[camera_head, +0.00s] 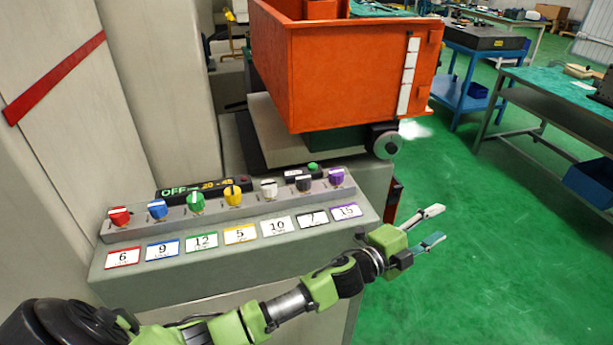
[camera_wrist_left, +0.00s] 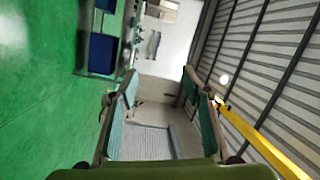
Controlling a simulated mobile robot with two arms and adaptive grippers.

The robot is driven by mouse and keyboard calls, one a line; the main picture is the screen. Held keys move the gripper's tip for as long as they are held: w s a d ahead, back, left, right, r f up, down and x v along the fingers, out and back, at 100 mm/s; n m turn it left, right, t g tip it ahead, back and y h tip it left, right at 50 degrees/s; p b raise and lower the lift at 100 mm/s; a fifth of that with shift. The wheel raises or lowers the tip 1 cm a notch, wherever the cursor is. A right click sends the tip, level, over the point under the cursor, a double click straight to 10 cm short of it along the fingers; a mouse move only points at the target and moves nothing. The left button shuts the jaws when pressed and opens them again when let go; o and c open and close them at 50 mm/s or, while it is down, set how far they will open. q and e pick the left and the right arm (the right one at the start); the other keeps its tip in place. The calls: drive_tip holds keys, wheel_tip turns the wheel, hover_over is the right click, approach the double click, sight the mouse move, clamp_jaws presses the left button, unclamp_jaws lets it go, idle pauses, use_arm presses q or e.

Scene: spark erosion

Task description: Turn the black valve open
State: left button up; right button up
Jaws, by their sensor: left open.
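The black valve (camera_head: 303,184) is a small knob on the grey valve panel (camera_head: 170,272), between the white valve (camera_head: 269,188) and the purple valve (camera_head: 336,178). A label reading 7 (camera_head: 311,219) is below it. My left gripper (camera_head: 433,226) is open and empty, right of the panel and apart from the black valve, with its fingers pointing right. Its two fingers also show in the left wrist view (camera_wrist_left: 160,85), with nothing between them; the valve does not show there. My right gripper is not in view.
Red (camera_head: 120,216), blue (camera_head: 157,209), green (camera_head: 195,202) and yellow (camera_head: 233,195) valves share the row. A large orange tank (camera_head: 345,75) stands behind the panel. A blue cart (camera_head: 455,85) and a workbench (camera_head: 555,95) stand at right. The green floor between is clear.

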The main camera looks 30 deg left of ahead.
use_arm(q)
drive_tip(key=d+r+m+g+h, duration=0.3)
drive_tip(key=d+r+m+h, duration=0.35)
drive_tip(key=m, duration=0.35)
wheel_tip(320, 180, up, 12)
drive_tip(key=m+g+y, duration=1.4)
drive_tip(key=m+y, duration=0.1)
drive_tip(key=m, duration=0.1)
hover_over(303, 177)
wheel_tip(303, 177, down, 14)
drive_tip(key=shift+r+p, duration=0.2)
drive_tip(key=shift+p, duration=0.45)
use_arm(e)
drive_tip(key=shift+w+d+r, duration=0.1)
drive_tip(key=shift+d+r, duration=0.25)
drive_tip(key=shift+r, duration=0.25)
use_arm(q)
drive_tip(key=shift+d, duration=0.1)
drive_tip(key=c, duration=1.1)
